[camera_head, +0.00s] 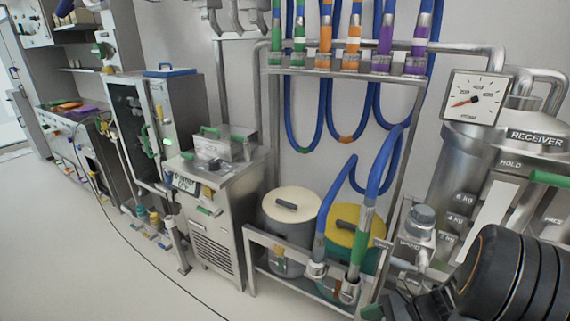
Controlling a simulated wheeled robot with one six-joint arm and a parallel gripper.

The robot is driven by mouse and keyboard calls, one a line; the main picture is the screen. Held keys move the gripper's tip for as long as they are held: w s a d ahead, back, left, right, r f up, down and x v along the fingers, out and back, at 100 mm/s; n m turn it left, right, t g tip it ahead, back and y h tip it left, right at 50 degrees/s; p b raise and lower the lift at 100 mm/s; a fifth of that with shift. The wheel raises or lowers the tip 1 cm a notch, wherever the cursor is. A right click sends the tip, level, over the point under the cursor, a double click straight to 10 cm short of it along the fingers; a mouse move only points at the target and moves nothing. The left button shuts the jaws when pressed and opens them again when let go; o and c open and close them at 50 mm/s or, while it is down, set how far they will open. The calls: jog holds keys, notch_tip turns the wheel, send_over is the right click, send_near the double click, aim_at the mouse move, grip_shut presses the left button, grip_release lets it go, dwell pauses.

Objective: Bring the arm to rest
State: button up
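A black ribbed part of my arm, with a thin orange ring, fills the lower right corner. Dark parts at the bottom edge, left of it, look like my gripper (402,308); they are cut off by the frame, and whether the fingers are open or shut does not show. They are in front of the right end of the low metal rack (265,243). A grey bin with a cream lid (291,203) and a bin with a yellow lid (346,222) stand behind the rack's front rail. I see nothing held.
Blue hoses (374,185) rise from the rack. A steel cabinet (213,243) stands left of it. The floor at left is open, crossed by a thin cable.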

jog(key=a+r+n+g+h+p, duration=0.2)
jog(key=a+r+n+h+p, duration=0.2)
jog(key=r+n+h, duration=0.3)
notch_tip(320, 180, up, 3)
jog(key=s+n, duration=0.1)
jog(key=n, duration=0.4)
jog(key=shift+r+g, duration=0.15)
jog(key=shift+g, duration=0.15)
jog(key=a+r+n+t+h+p, duration=0.1)
jog(key=r+n, duration=0.2)
jog(key=w+r+n+t+h+p, duration=0.1)
jog(key=r+n+h, duration=0.1)
jog(key=r+n, duration=0.1)
jog(key=a+r+n+t+h+p, duration=0.1)
jog(key=r+n+t, duration=0.1)
jog(key=r+n, duration=0.1)
jog(key=shift+w+a+r, duration=0.15)
jog(key=shift+a, duration=0.15)
jog(key=shift+c, duration=0.3)
